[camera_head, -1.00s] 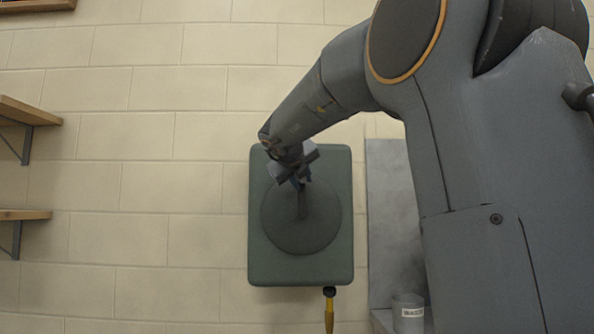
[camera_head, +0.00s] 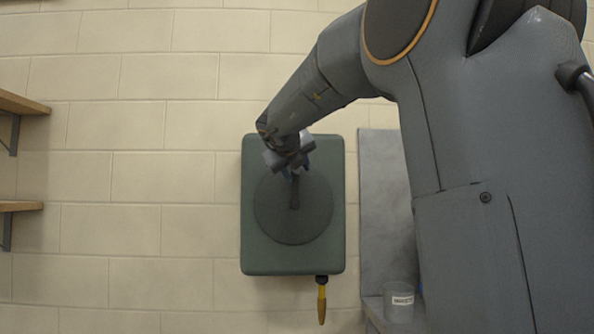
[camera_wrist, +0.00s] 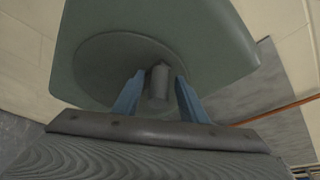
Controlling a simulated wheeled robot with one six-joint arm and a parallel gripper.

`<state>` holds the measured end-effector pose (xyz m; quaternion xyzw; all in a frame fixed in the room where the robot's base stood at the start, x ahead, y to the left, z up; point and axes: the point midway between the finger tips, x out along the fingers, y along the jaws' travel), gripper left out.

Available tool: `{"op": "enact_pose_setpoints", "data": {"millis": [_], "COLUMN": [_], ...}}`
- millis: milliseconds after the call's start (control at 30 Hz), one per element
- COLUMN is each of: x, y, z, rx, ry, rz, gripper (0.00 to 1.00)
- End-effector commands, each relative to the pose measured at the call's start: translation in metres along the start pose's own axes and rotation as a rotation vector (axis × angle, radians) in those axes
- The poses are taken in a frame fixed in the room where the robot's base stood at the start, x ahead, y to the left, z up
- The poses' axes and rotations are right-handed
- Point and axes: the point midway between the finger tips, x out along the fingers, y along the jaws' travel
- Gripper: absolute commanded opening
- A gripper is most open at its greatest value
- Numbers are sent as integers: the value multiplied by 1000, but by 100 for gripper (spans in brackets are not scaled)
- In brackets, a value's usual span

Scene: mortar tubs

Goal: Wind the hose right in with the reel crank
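The hose reel (camera_head: 256,240) is a green rounded box on the wall with a darker round disc on its front. The crank arm (camera_head: 294,194) stands about upright on the disc. My gripper (camera_head: 291,168) is at the upper end of the crank. In the wrist view, its two blue fingers (camera_wrist: 158,96) stand on either side of the grey crank knob (camera_wrist: 158,84), with what look like narrow gaps beside it. A yellow nozzle (camera_head: 322,304) hangs from a dark fitting just under the reel's bottom edge; little or no hose shows there.
A grey panel (camera_head: 383,220) is right of the reel, with a labelled clear tub (camera_head: 399,302) on a ledge below. Wooden shelves (camera_head: 20,206) on brackets jut in at the left. The block wall between is bare. My arm covers the right side.

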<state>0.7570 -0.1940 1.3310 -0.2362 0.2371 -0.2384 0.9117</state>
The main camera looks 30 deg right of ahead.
Motion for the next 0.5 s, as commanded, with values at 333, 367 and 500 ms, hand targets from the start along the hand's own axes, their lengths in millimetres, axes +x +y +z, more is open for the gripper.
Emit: {"op": "enact_pose_setpoints", "data": {"millis": [333,367,500], "x": [-23,-28,-51], "y": [-1,-1,-1], "z": [0,0,0], "rx": [1,1,1], "ry": [0,0,-1], "rz": [-1,-1,-1], "gripper": [39,39,39]}}
